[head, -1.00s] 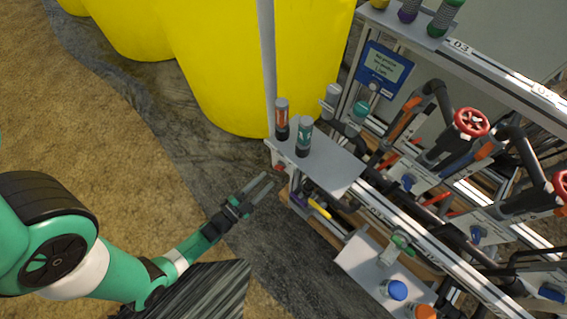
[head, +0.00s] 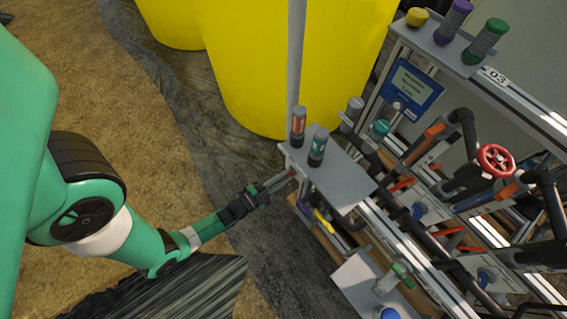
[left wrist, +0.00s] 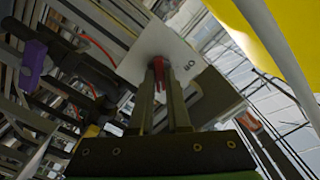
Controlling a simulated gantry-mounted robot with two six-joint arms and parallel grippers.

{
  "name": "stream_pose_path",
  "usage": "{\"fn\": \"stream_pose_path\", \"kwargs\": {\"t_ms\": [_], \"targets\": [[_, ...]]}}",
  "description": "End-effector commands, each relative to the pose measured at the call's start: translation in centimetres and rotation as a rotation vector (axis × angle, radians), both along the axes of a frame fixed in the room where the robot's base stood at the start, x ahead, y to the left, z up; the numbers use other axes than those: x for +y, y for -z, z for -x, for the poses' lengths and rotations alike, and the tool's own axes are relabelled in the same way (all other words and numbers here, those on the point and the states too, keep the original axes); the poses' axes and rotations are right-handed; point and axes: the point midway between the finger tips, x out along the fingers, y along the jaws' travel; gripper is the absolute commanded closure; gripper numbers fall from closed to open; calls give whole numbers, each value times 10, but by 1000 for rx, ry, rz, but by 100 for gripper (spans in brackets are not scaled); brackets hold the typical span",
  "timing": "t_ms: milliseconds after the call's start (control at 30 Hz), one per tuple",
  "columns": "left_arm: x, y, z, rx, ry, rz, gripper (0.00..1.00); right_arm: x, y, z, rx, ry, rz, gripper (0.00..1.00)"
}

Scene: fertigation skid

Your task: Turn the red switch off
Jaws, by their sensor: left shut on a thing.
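In the head view my left gripper (head: 287,178) reaches the near left end of the skid, below the grey shelf. There the fingers hide most of the switch. Which way the switch is set cannot be told. My right gripper is not in view.
A grey shelf (head: 335,180) with an orange-banded and a teal-banded cylinder is just above my left gripper. A purple part (left wrist: 32,62) shows at left in the wrist view. A red handwheel (head: 495,160) and pipes are farther right. Yellow tanks (head: 255,70) stand behind.

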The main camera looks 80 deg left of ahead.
Motion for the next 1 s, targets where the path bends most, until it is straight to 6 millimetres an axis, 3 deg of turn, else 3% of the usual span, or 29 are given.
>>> {"fn": "stream_pose_path", "kwargs": {"t_ms": [467, 1000], "targets": [[0, -1, 0, -33, 1, 77, 100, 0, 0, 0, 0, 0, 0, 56], [0, -2, 0, -201, 1, 496, 100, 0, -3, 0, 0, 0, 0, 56]]}}
